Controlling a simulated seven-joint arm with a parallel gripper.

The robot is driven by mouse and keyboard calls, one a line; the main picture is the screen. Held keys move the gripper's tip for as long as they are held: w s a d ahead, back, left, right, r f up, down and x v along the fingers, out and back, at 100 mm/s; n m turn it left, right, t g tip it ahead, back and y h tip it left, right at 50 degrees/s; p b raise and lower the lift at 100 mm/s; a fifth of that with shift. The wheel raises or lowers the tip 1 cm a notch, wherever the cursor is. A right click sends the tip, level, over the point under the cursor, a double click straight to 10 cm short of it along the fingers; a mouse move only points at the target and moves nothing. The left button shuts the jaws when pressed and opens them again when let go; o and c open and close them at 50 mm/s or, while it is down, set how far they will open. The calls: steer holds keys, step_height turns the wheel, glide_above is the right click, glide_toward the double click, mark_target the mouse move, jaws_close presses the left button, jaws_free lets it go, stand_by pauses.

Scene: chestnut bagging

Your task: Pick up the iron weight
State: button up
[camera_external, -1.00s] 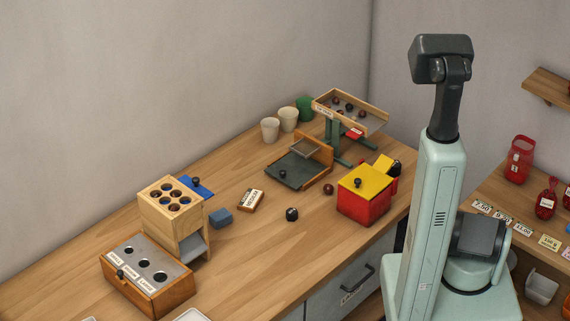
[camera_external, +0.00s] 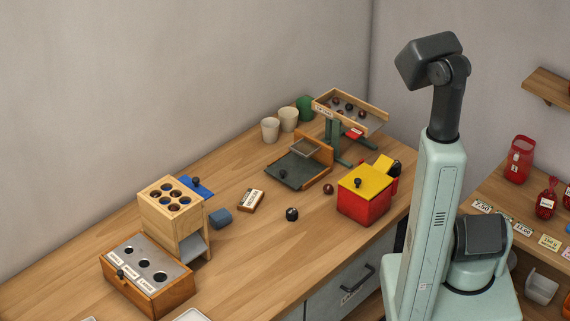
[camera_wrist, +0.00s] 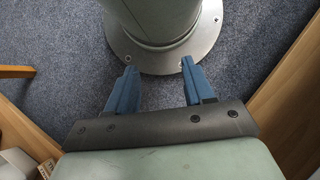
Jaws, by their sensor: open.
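A small dark object with a pale mark (camera_external: 292,214) stands on the middle of the wooden worktop; it looks like the iron weight, but it is small in the picture. My gripper (camera_wrist: 159,66) shows in the wrist view with its two blue fingers spread apart and nothing between them. It points down at the carpeted floor beside my round base plate, away from the worktop. In the external view my gripper cannot be made out, and the weight is not in the wrist view.
Near the weight are a labelled wooden block (camera_external: 250,200), a blue object (camera_external: 221,218), a dark red ball (camera_external: 328,188) and a red box with a yellow lid (camera_external: 364,205). A green scale-like tray (camera_external: 290,178) stands behind. Worktop (camera_external: 262,250) in front is clear.

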steer(key=shift+o, duration=0.2)
steer(key=shift+o, duration=0.9)
